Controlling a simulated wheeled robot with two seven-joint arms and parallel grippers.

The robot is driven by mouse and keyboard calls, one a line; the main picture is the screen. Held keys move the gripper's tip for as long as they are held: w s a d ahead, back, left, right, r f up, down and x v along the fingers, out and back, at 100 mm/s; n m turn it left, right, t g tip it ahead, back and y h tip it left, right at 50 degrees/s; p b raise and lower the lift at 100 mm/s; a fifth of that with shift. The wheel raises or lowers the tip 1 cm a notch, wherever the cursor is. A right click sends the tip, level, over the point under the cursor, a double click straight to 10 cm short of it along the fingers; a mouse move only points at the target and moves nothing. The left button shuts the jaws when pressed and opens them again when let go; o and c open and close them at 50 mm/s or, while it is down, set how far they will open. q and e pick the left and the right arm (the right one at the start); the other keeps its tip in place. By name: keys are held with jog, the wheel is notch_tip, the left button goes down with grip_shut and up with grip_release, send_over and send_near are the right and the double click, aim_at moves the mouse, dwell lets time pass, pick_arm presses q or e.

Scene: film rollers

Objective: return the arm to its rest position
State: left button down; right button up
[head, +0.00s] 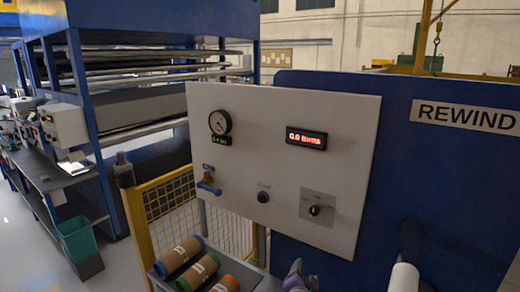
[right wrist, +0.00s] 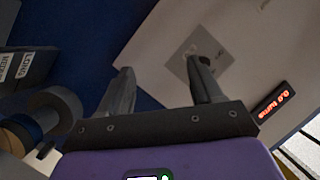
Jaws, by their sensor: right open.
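My right gripper (head: 298,272) shows small at the bottom of the head view, below the white control panel (head: 262,120) and right of the film rolls. In the right wrist view its two grey fingers (right wrist: 162,78) are spread apart with nothing between them. The panel's rotary switch plate (right wrist: 190,62) shows beyond the fingers, and the right finger partly covers its dark knob. I cannot tell how far the fingers are from the panel. The same knob (head: 315,210) shows uncovered in the head view. My left gripper is not in view.
Film rolls with coloured ends (head: 180,257) lie at the bottom, left of my gripper. A yellow guard fence (head: 168,200) stands behind them. The blue REWIND machine (head: 425,190) fills the right, with a white roll (head: 404,278) low down. A red display (head: 306,138) is on the panel.

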jog(key=s+f+n+g+y, duration=0.1)
jog(key=f, duration=0.3)
jog(key=s+f+n+g, duration=0.1)
jog(key=f, duration=0.3)
jog(key=s+f+n+y, duration=0.1)
jog(key=f, duration=0.3)
jog(key=shift+s+f+g+y, duration=0.3)
jog(key=shift+f+g, duration=0.1)
jog(key=s+f+n+g+y, duration=0.25)
jog(key=s+f, duration=0.45)
jog(key=f, duration=0.4)
jog(key=s+a+f+n+g+y, duration=0.2)
jog(key=s+f+g, duration=0.25)
jog(key=s, duration=0.65)
jog(key=s+a+f+n+g+y, duration=0.15)
jog(key=s+f+g, duration=0.35)
jog(key=s, duration=0.7)
notch_tip(320, 180, down, 11)
jog(key=b, duration=1)
jog(key=shift+a+r+t, duration=0.15)
jog(key=shift+t, duration=0.25)
